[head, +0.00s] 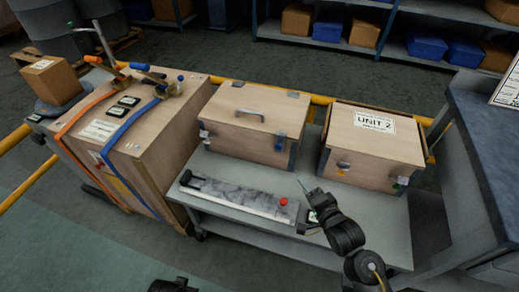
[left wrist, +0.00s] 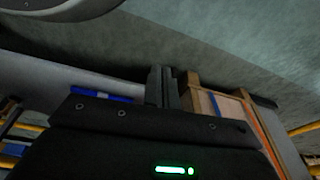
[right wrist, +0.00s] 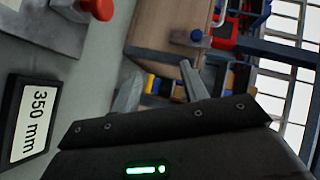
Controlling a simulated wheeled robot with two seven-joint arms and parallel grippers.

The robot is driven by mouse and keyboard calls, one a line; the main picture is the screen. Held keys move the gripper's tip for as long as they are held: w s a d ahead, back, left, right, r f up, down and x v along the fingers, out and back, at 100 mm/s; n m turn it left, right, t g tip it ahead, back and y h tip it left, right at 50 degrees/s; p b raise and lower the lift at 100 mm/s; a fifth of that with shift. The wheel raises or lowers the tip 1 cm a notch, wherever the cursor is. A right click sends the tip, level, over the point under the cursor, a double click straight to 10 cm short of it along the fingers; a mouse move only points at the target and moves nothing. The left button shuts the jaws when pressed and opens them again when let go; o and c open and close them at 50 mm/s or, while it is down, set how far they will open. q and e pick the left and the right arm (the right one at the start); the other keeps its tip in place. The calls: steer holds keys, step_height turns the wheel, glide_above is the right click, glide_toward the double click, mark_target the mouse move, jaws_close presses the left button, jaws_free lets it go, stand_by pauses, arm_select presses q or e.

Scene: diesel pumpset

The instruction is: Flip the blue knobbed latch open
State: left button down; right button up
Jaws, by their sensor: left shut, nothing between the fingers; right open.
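The blue knobbed latch (head: 280,143) is on the front right of the middle wooden case (head: 242,130). In the right wrist view its blue knob (right wrist: 196,36) shows on the case, beyond the fingertips; whether the latch is fastened is too small to tell. My right gripper (head: 310,190) is open and empty above the grey bench, in front of the case and apart from the latch. The right wrist view shows its parted fingers (right wrist: 161,85). My left gripper (left wrist: 162,86) is shut and empty in the left wrist view, away from the case.
A metal plate with a red knob (head: 283,201) lies on the bench before the case. A block labelled 350 mm (right wrist: 32,120) is close to my right gripper. The UNIT 2 case (head: 372,145) stands right; a large strapped crate (head: 135,135) stands left.

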mark_target(279, 148)
steer(key=w+a+r+m+y, duration=0.1)
steer(key=w+a, duration=0.1)
steer(key=w, duration=0.2)
steer(key=w+a+r+m+t, duration=0.1)
steer(key=w+a, duration=0.1)
steer(key=w, duration=0.2)
steer(key=w+a+r+t+y+b, duration=0.1)
steer(key=w+a, duration=0.2)
steer(key=w, duration=0.1)
steer(key=shift+r+m+y, duration=0.1)
steer(key=shift+m+y, duration=0.2)
steer(key=shift+m, duration=0.1)
steer(key=shift+w+a, duration=0.25)
steer(key=shift+w, duration=0.3)
arm_select(q)
steer(key=shift+s+x, duration=0.2)
steer(key=shift+x, duration=0.75)
steer(key=shift+d, duration=0.1)
arm_select(e)
steer(key=shift+c, duration=0.6)
arm_select(q)
steer(key=shift+s+f, duration=0.15)
steer(key=shift+s, duration=0.15)
arm_select(e)
jaws_close()
